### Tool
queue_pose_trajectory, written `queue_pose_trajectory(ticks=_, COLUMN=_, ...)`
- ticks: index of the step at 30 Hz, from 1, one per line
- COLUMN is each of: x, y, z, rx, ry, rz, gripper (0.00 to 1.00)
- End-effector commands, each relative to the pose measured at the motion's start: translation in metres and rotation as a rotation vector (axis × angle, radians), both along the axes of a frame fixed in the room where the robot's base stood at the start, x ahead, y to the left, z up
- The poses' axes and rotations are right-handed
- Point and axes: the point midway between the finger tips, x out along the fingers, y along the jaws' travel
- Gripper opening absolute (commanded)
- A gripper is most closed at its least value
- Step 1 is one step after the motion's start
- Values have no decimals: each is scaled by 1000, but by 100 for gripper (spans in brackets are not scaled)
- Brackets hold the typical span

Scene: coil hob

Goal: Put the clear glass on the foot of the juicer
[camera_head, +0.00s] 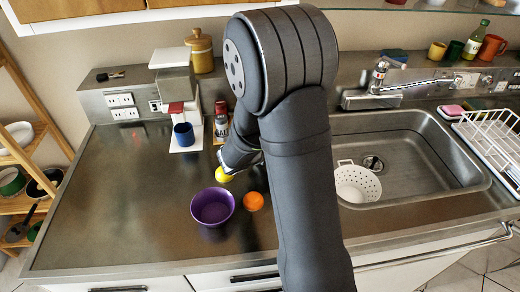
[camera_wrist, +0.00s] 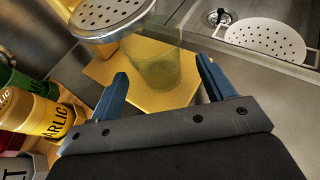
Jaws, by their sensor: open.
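The clear glass (camera_wrist: 152,66) shows in the wrist view. It appears to stand upright on the flat yellow foot (camera_wrist: 186,92) of the juicer. The juicer's round perforated metal top (camera_wrist: 108,13) is above and left of the glass, partly cut by the frame. My gripper (camera_wrist: 160,68) is open, with one blue finger to each side of the glass and a visible gap; I cannot tell whether either finger touches it. In the head view my arm hides the glass and the juicer; only part of my gripper (camera_head: 239,156) shows.
Garlic (camera_wrist: 48,115) and salt (camera_head: 222,128) jars stand left of my gripper. A yellow fruit (camera_head: 224,174), a purple bowl (camera_head: 212,206) and an orange (camera_head: 253,201) are near the front. The sink (camera_head: 425,150) with a white colander (camera_head: 357,184) lies right.

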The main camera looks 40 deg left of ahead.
Motion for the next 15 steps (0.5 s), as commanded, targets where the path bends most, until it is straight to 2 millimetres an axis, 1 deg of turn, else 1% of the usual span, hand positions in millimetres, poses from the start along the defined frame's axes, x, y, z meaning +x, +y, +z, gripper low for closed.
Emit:
queue_pose_trajectory(ticks=1, x=-11, y=3, z=5, rx=2, ry=0, rz=6, gripper=75)
queue_pose_trajectory(ticks=3, x=-25, y=5, z=11, rx=2, ry=-1, rz=6, gripper=75)
queue_pose_trajectory(ticks=15, x=-100, y=14, z=42, rx=1, ry=0, rz=5, gripper=75)
